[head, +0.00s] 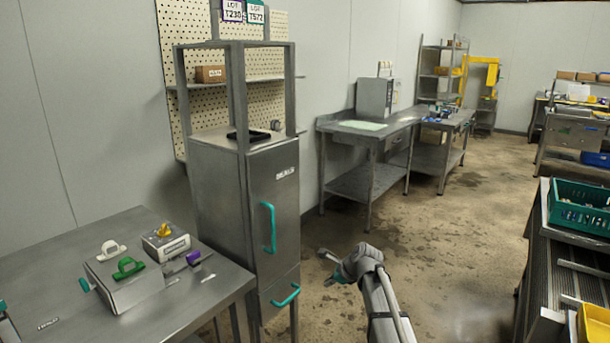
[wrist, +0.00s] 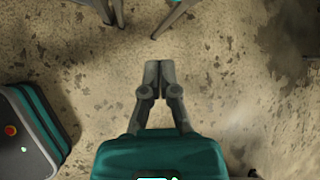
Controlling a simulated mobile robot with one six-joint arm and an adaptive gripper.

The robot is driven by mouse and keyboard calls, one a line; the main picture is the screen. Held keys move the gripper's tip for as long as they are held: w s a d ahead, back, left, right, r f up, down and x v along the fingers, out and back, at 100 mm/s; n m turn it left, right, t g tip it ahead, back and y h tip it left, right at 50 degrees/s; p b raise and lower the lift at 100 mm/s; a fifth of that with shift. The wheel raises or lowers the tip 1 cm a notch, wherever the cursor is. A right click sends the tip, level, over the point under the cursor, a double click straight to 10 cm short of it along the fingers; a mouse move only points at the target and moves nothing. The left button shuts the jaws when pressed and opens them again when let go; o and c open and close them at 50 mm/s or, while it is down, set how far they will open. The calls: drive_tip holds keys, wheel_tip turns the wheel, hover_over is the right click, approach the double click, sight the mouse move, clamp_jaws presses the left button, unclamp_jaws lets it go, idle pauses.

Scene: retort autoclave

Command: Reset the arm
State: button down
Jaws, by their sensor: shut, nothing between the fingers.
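My gripper (wrist: 157,78) is in the middle of the wrist view, its two grey fingers brought together with nothing between them. Below the fingers is its teal body. It hangs over the stained concrete floor and touches nothing that I can see. In the head view my arm (head: 378,300) reaches up from the bottom edge, to the right of the steel cabinet. The gripper end is small there, and its fingers are hard to make out.
A steel cabinet (head: 238,190) with teal handles stands left of my arm. A steel table (head: 60,305) at lower left carries a box with coloured handles. Benches (head: 372,128) line the back wall. A rack with a green crate (head: 575,222) stands right. Open floor (head: 450,220) lies between.

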drive_tip(key=s+d+f+n+g+h, duration=0.1)
drive_tip(key=s+d+n+g+h, duration=0.15)
drive_tip(key=s+n, duration=0.55)
drive_tip(key=s+d+f+n+g+h, duration=0.15)
drive_tip(key=s+d+n, duration=0.35)
drive_tip(key=s, duration=0.5)
drive_tip(key=s+d+f+n+g+h, duration=0.1)
drive_tip(key=s+d+f+n+h, duration=0.1)
drive_tip(key=s+n, duration=0.65)
wheel_tip(320, 180, up, 21)
drive_tip(key=p, duration=2)
drive_tip(key=shift+w+a+f+m, duration=0.15)
drive_tip(key=shift+a+m, duration=0.1)
drive_tip(key=shift+m, duration=0.1)
drive_tip(key=shift+a, duration=0.15)
